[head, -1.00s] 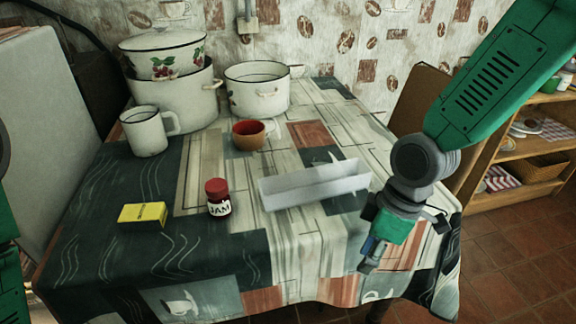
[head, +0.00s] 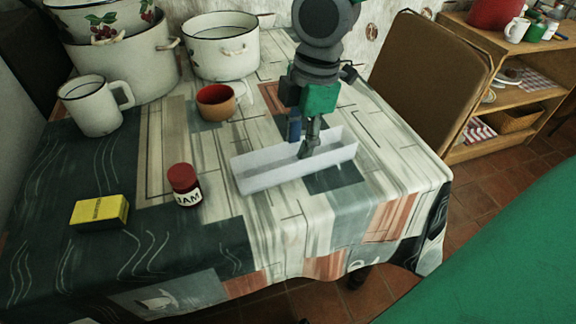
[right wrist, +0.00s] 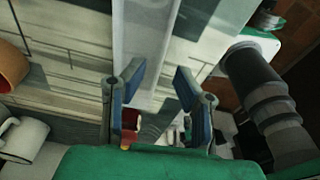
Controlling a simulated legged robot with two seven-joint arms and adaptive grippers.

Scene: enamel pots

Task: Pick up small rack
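The small rack (head: 268,177), a long pale open trough, lies on the table right of the jam jar; it also shows in the right wrist view as a pale strip (right wrist: 146,35) running up from between the fingers. My right gripper (head: 303,138) points down at the rack's right half, its fingertips overlapping the rack in the head view. In the right wrist view the right gripper (right wrist: 160,78) has its fingers apart, with nothing gripped between them. Whether a fingertip touches the rack is unclear. My left gripper is out of view.
A jam jar (head: 185,186) and yellow box (head: 99,212) stand left of the rack. An orange cup (head: 216,103), white mug (head: 94,106) and enamel pots (head: 221,52) stand behind. A chair (head: 430,80) is at the right. The table front is clear.

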